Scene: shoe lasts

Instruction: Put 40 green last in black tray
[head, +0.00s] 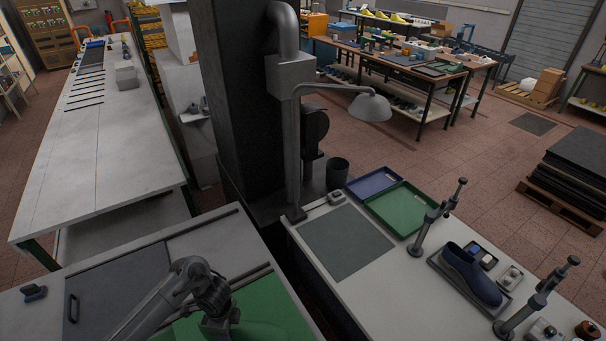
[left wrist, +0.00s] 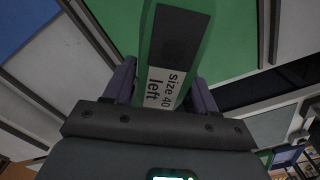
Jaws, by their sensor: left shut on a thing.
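The green last (left wrist: 208,62) shows in the left wrist view, with a dark patch and a white label reading "size 40 left". My left gripper (left wrist: 162,88) is shut on it, one finger on each side. In the head view my left gripper (head: 220,325) is at the bottom edge, over a green surface. Part of a lighter green shape, apparently the last (head: 245,332), shows beside it; the rest is cut off. My right gripper is not in view.
A dark grey panel with a handle (head: 120,280) lies left of my arm. On the right-hand bench are a blue tray (head: 375,182), a green tray (head: 402,208), a grey mat (head: 345,242), a dark blue shoe (head: 470,275) and upright clamp posts (head: 435,220). A dark column stands between the benches.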

